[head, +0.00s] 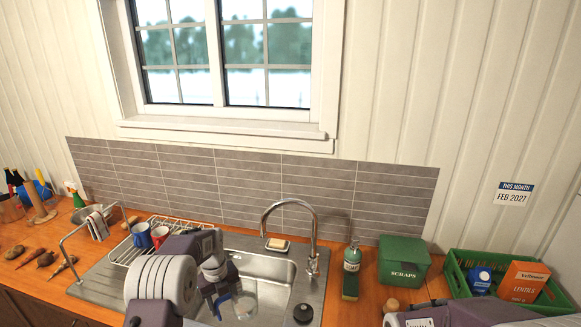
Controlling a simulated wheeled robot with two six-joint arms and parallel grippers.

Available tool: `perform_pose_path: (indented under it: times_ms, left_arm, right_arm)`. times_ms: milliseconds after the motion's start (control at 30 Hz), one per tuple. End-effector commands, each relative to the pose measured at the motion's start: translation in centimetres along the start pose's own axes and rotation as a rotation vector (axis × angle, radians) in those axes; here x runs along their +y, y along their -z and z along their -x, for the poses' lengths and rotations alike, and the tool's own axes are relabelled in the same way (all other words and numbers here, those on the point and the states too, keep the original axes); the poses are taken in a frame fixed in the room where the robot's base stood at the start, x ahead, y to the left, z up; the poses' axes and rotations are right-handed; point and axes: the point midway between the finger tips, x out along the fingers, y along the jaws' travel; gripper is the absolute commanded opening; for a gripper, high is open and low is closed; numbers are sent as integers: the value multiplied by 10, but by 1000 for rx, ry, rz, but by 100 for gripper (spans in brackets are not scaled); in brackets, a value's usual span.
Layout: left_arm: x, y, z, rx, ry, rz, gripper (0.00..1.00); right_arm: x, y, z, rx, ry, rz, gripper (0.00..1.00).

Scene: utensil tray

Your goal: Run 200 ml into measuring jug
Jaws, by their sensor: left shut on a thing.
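The measuring jug (243,306), clear with some blue on it, is low over or in the sink basin (268,268). My left gripper (223,299) reaches down into the sink and is shut on the jug at its left side. My arm hides part of the jug, and I cannot make out a water level or markings. The curved metal tap (290,204) stands behind the basin, its spout to the right of my left wrist. I see no clear stream. My right arm shows at the bottom right edge; its gripper fingers are not in view.
A dish rack (170,228) with a blue mug (141,236) and a red mug (160,236) stands left of the sink. To the right are a green bottle (352,256), a scraps box (404,262) and a green crate (457,276) with groceries.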

Motion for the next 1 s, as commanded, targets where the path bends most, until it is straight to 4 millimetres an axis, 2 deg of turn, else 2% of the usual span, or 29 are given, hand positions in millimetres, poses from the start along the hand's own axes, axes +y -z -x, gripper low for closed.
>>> perform_pose_path:
  times_ms: [33, 267, 567, 800, 1000]
  left_arm:
    - [1, 5, -3, -2, 2, 4, 0]
    - [10, 33, -4, -8, 1, 182, 0]
    - [30, 70, -13, -23, 1, 618, 0]
    - [55, 108, -26, -43, -1, 1172, 0]
    - [76, 134, -34, -61, -1, 1669, 0]
  right_arm:
    - [0, -1, -10, 0, 0, 0, 0]
    - [1, -3, -30, 0, 0, 0, 0]
    - [1, -5, -50, 0, 0, 0, 0]
    - [1, -7, -63, 0, 0, 0, 0]
    - [1, -7, -64, 0, 0, 0, 0]
